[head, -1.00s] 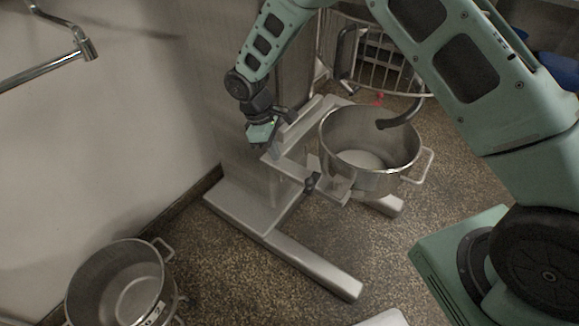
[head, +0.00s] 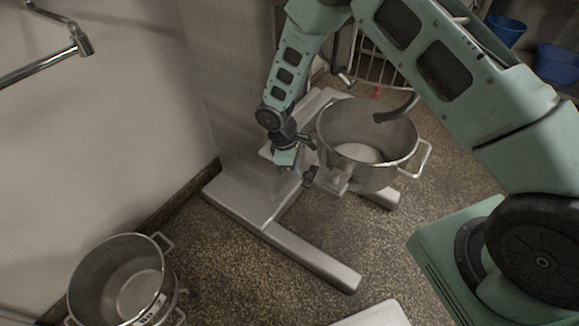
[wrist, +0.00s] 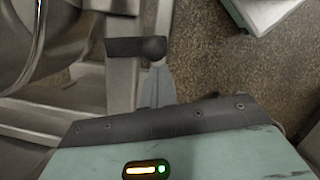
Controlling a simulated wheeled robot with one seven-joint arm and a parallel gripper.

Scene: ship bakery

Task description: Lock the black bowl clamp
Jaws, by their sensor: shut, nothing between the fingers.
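The black bowl clamp (head: 310,177) is a small dark lever at the front of the mixer's bowl support, left of the steel mixing bowl (head: 352,172). In the wrist view the clamp (wrist: 130,47) is a short black bar with a round knob at its right end. My gripper (wrist: 155,72) is shut and empty, its fingertips at or just under the knob; I cannot tell whether they touch. In the head view my gripper (head: 295,168) is just left of the clamp, and its fingertips are hard to make out.
The mixer's base leg (head: 315,262) runs forward along the speckled floor. A pot (head: 85,285) stands at lower left by the wall. A wire guard (head: 385,70) is behind the bowl. The floor between the pot and the mixer leg is clear.

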